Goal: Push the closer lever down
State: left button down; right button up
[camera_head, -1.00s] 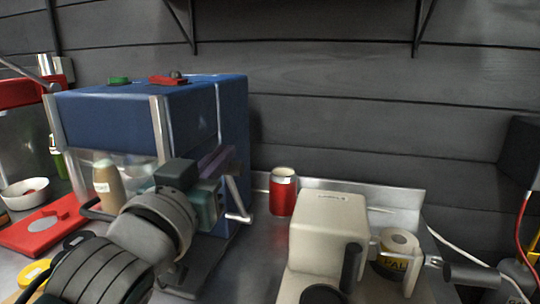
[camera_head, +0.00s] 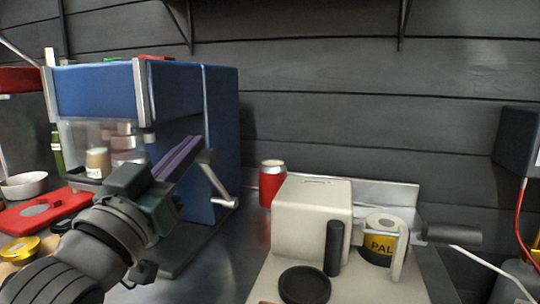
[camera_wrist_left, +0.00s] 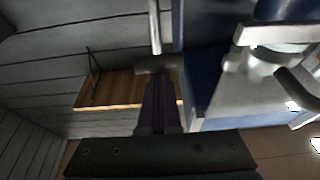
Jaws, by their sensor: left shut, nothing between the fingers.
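A cream machine (camera_head: 312,215) stands right of centre, with a yellow PAL can (camera_head: 378,249) at its right side. A lever (camera_head: 450,234) with a black grip points right, roughly level, beside the can. A blue machine (camera_head: 185,92) at left carries a silver lever (camera_head: 220,187) slanting down to the right. I cannot tell for certain which lever the task names. My left gripper (camera_head: 193,145) is shut and empty in front of the blue machine, near the silver lever's upper end. In the wrist view its fingers (camera_wrist_left: 158,72) reach towards a grey bar and rod. My right gripper is out of view.
A red can (camera_head: 272,184) stands between the two machines. A black disc (camera_head: 305,285) and black upright handle (camera_head: 333,248) are at the cream machine's front. A red board (camera_head: 35,216) and white bowl (camera_head: 25,185) lie left. Bare metal counter shows between the machines.

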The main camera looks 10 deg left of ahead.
pick_arm(q)
jog(key=s+f+t+b, duration=0.1)
jog(key=f+b, duration=0.1)
jog(key=b, duration=0.2)
jog(key=s+f+t+b, duration=0.2)
jog(key=b, duration=0.1)
jog(key=shift+a+f+b, duration=0.1)
jog(key=shift+f+b, duration=0.1)
jog(key=shift+b, duration=0.2)
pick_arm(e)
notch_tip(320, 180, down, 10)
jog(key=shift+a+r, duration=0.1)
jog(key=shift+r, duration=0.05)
